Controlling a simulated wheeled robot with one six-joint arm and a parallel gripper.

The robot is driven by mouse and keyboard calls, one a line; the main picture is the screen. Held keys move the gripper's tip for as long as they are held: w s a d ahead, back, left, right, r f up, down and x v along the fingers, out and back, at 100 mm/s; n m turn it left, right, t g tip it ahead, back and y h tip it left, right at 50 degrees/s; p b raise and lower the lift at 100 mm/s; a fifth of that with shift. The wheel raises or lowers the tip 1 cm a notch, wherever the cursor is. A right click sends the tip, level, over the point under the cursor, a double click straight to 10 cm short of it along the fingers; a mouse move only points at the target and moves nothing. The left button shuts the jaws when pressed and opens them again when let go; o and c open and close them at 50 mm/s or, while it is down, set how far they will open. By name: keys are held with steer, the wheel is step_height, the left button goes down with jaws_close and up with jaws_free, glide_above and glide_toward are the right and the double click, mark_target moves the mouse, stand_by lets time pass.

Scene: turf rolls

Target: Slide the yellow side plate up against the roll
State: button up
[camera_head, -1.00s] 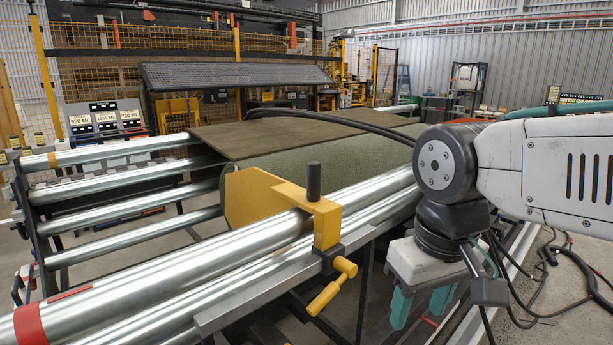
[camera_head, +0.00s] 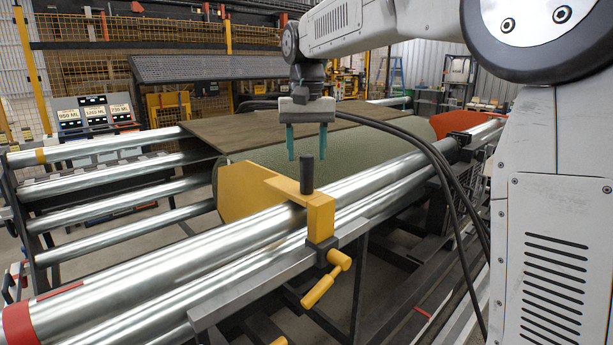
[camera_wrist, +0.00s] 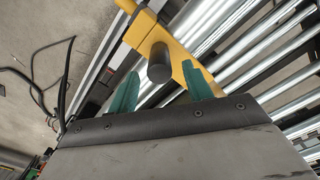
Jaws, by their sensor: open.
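The yellow side plate (camera_head: 246,192) stands at the left end of the green turf roll (camera_head: 330,155), with its bracket (camera_head: 318,215) over the steel tubes and a yellow clamp handle (camera_head: 326,283) below. A black upright knob (camera_head: 307,175) rises from the bracket. My gripper (camera_head: 307,150) has teal fingers and is open, pointing down just above the knob. In the wrist view, the fingers (camera_wrist: 163,90) lie either side of the black knob (camera_wrist: 160,64), with the yellow bracket (camera_wrist: 168,40) behind. I cannot tell whether the plate touches the roll.
Long steel tubes (camera_head: 120,283) run along the front of the frame, with more rollers (camera_head: 110,168) at left. A brown sheet (camera_head: 275,125) leads over the roll. Black cables (camera_head: 440,160) hang from my arm across the right side. An orange roll end (camera_head: 458,121) lies farther right.

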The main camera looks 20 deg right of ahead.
mark_target(307, 175)
steer(key=shift+r, duration=0.5)
step_height(307, 175, down, 7)
steer(key=shift+f, duration=0.2)
